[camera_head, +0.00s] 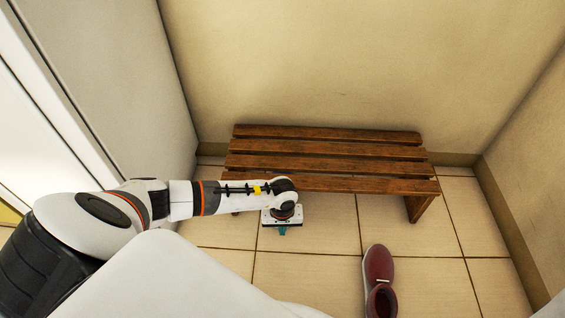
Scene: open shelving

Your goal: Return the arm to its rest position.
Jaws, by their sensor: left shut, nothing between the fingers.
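My left arm (165,203) comes in from the left and reaches toward the front edge of the wooden bench. My left gripper (282,229) points down at its end, over the tiled floor just in front of the bench. Its fingers show only as a small teal part below the white gripper body. It is shut and holds nothing. My right gripper is not in the picture.
A slatted wooden bench (330,152) stands against the back wall. A dark red boot (379,275) is on the tiled floor, right of my gripper. Walls close in the left and right sides. The floor right of the boot is clear.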

